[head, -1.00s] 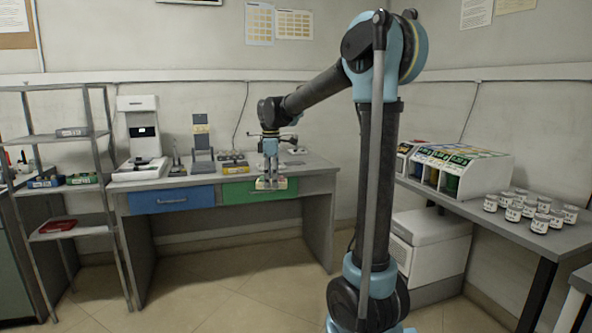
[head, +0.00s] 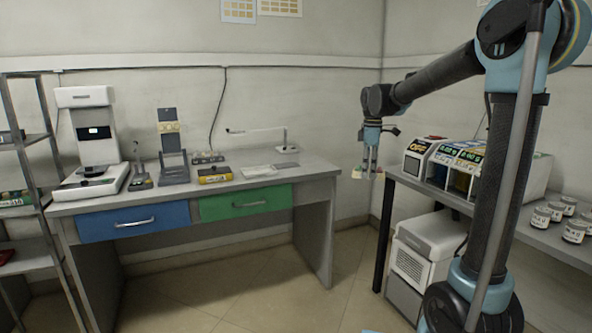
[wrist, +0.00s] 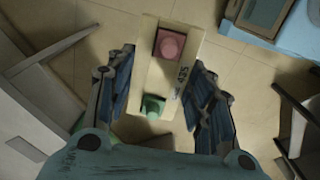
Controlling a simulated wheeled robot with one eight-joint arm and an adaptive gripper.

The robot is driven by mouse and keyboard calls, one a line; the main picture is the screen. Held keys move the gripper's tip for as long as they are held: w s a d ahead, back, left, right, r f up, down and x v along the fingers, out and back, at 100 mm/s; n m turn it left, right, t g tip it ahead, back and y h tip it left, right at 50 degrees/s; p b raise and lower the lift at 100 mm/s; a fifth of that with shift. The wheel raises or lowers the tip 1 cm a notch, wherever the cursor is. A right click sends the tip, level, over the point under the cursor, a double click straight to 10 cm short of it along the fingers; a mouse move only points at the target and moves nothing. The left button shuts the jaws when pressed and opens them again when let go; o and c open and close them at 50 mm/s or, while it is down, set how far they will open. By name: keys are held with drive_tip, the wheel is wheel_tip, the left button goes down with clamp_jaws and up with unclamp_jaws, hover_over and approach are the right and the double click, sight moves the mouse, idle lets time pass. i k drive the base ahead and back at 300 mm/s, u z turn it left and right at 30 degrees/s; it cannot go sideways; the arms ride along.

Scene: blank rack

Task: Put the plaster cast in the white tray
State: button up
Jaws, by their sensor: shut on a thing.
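My gripper (head: 370,168) hangs in the gap between the desk and the right bench, shut on a cream block (head: 357,173). In the wrist view the block (wrist: 158,75) sits between the two blue-padded fingers (wrist: 160,98). It has dark printed marks on one side, and a pink square piece and a green piece on its top. I cannot tell whether this block is the plaster cast. A flat whitish thing (head: 258,170), possibly the white tray, lies on the desk behind the green drawer; its shape is too small to make out.
The desk (head: 320,165) carries a white instrument (head: 90,140), a grey stand (head: 172,155) and a yellow box (head: 215,175). The right bench holds colored bins (head: 462,165) and white jars (head: 560,215). A white cabinet (head: 425,245) stands below the bench. Floor in front of the desk is clear.

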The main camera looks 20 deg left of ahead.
sight(259, 172)
drive_tip(key=z, duration=0.05)
drive_tip(key=i, duration=0.95)
drive_tip(key=u, duration=0.75)
drive_tip(key=i, duration=0.85)
drive_tip(key=u, duration=0.65)
